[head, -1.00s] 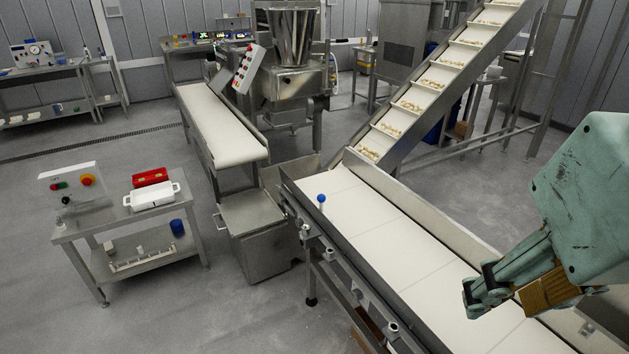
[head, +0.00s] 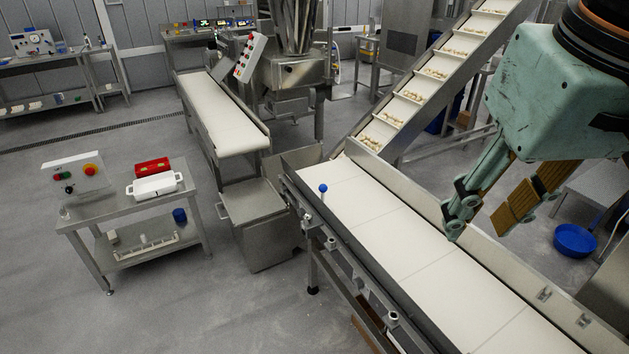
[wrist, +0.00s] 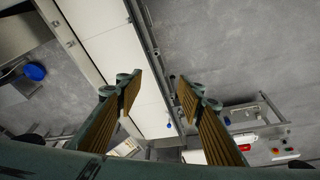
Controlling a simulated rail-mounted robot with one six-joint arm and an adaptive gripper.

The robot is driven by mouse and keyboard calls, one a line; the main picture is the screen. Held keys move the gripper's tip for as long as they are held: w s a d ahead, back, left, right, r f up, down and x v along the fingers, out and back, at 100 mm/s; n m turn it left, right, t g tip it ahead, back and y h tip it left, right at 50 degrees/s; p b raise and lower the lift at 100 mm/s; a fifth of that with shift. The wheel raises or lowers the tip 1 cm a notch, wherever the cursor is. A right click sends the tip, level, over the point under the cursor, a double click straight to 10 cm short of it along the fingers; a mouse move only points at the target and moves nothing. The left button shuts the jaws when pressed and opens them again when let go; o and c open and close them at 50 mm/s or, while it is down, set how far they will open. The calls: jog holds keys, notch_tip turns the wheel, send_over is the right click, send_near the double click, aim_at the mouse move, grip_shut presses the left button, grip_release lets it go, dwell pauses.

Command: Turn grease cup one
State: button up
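My gripper (head: 482,222) is at the right of the head view, above the white conveyor belt (head: 395,245) near its far side rail. In the wrist view my gripper (wrist: 160,90) is open, with a clear gap and nothing between its fingers. Small metal fittings sit along the belt's near side rail: one (head: 330,243) near the upper end and one (head: 393,318) further down. They may be grease cups; I cannot tell which is number one. My gripper is well apart from them, on the other side of the belt.
A blue ball knob (head: 322,188) stands at the belt's upper end. An inclined conveyor (head: 435,73) with pasta rises behind. A blue bowl (head: 575,240) is at the right.

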jog(key=w+a+r+n, duration=0.1)
jog(key=w+a+r, duration=0.1)
jog(key=w, duration=0.7)
jog(key=n+g+p, duration=0.4)
jog(key=n+p, duration=0.4)
jog(key=n, duration=0.2)
send_over(308, 216)
notch_tip(308, 216, down, 45)
jog(key=shift+f+b, duration=0.3)
jog(key=shift+f, duration=6.5)
jog(key=shift+c, duration=0.7)
